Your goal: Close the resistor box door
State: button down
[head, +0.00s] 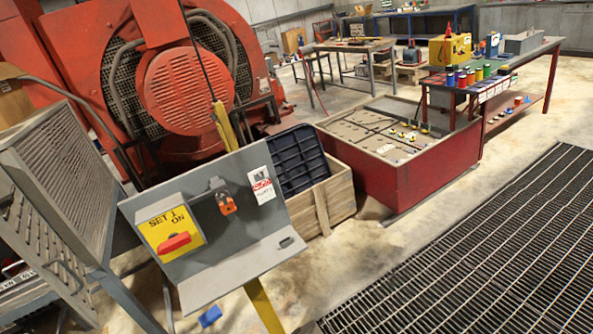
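At the left edge stands a grey metal cabinet that looks like the resistor box, with rows of dark parts (45,240) showing inside. A grey louvred panel (75,165) stands out from it at an angle; it looks like the box's door, standing open. I cannot make out its hinge or latch clearly. The cabinet's left side is cut off by the picture's edge. My gripper is not in view.
A grey control panel (250,240) with a yellow "SET 1 ON" switch (171,230) stands on a yellow post just right of the louvred panel. A big red machine (190,90) is behind. A wooden crate (322,200) and red bin (425,165) stand right. Floor grating (500,260) lies clear.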

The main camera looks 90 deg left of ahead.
aim_at(22, 227)
jog(key=i, duration=1.6)
jog(key=u, duration=2.1)
jog(key=i, duration=0.1)
jog(key=u, duration=2.55)
jog(key=i, duration=1)
jog(key=z, duration=0.05)
